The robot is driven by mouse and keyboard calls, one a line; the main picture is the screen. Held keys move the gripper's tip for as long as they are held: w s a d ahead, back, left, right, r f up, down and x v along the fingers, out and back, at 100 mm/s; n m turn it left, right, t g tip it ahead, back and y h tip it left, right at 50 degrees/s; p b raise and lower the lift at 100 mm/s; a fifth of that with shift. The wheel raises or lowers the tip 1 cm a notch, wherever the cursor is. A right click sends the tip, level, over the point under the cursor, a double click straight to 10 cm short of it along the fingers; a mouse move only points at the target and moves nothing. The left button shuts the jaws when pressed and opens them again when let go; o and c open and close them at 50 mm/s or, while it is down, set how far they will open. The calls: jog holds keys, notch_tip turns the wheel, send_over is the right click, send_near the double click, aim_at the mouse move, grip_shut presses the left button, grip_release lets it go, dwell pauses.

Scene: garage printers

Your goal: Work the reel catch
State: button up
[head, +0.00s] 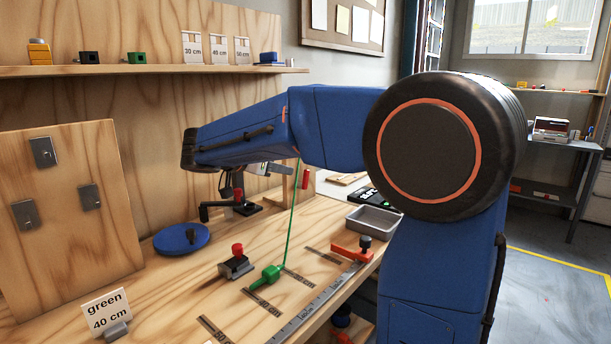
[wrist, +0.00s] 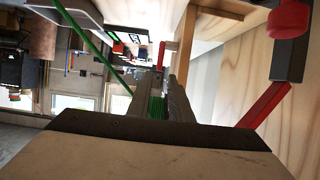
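My gripper (wrist: 158,82) reaches left over the bench under my blue arm, partly hidden in the head view. In the wrist view its fingers are close together, with green cord (wrist: 157,108) between them. In the head view the taut green cord (head: 291,220) rises from a green clamp (head: 268,276) on the bench and passes behind my arm. The reel is not clearly seen. A red knob (wrist: 289,19) on a dark post and a red bar (wrist: 265,105) stand right of my fingers in the wrist view; I cannot tell whether either is the catch.
A black-and-red block (head: 236,264), a blue disc (head: 181,239), a ruler (head: 318,304) and an orange-red clamp (head: 352,252) are on the bench. A grey tray (head: 374,219) stands at its right edge. A card (head: 107,312) reads "green 40 cm". A wooden panel (head: 60,215) stands left.

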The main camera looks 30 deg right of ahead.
aim_at(305, 174)
jog(key=x, duration=1.2)
jog(key=shift+d, duration=0.25)
grip_shut()
